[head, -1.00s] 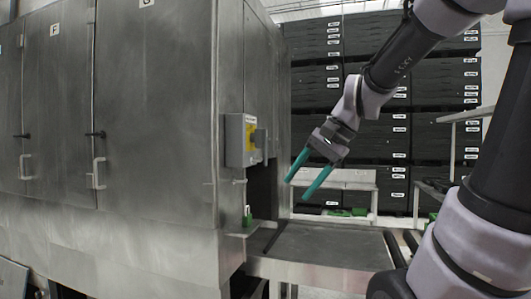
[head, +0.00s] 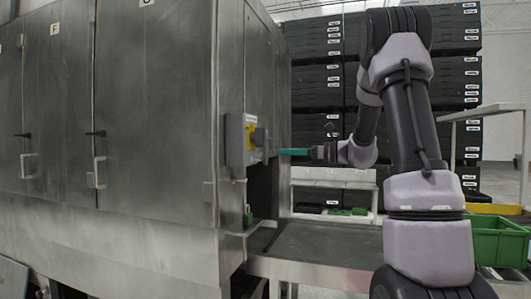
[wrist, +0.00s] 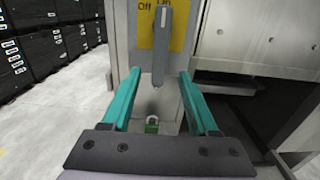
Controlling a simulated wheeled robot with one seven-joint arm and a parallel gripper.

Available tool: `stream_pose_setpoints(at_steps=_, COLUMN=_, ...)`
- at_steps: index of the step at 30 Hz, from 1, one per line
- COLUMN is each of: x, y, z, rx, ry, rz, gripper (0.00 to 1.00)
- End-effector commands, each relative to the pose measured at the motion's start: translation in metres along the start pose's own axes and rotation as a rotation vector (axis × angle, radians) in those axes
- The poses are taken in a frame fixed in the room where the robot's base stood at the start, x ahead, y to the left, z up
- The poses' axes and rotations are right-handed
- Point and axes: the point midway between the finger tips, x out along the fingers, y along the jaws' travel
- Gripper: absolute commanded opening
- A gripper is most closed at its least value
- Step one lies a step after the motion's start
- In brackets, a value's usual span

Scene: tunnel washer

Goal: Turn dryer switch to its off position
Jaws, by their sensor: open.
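The dryer switch (head: 258,137) is a grey handle on a yellow plate on a grey box (head: 236,140), fixed to the steel machine's end face. In the wrist view the switch handle (wrist: 161,45) stands upright in front of the yellow plate (wrist: 178,28), which is marked "Off" and "On". The handle points up at the "On" side. My gripper (head: 283,152) has teal fingers and faces the box from the right, a little below the handle. In the wrist view my gripper (wrist: 158,75) is open and empty, with the handle's lower end between the fingertips in the picture; contact is not clear.
A green padlock (wrist: 152,126) hangs below the switch. The steel washer (head: 155,110) fills the left side, with a conveyor (head: 325,243) under the arm. Stacked black crates (head: 318,105) stand behind, and a green crate (head: 497,243) is at right.

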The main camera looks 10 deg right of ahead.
Motion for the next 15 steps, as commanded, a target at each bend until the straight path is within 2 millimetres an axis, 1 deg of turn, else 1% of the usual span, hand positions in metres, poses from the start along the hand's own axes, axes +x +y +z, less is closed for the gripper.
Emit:
stream_pose_setpoints(at_steps=1, x=0.012, y=0.001, z=0.000, rx=-0.001, ry=0.000, rz=0.005, gripper=0.60)
stream_pose_setpoints(at_steps=7, x=0.050, y=0.002, z=0.000, rx=-0.003, ry=0.000, rz=0.005, gripper=0.60)
stream_pose_setpoints(at_steps=12, x=0.071, y=0.001, z=-0.001, rx=-0.002, ry=0.002, rz=0.003, gripper=0.60)
stream_pose_setpoints(at_steps=15, x=0.077, y=0.001, z=0.000, rx=-0.002, ry=0.001, rz=0.002, gripper=0.60)
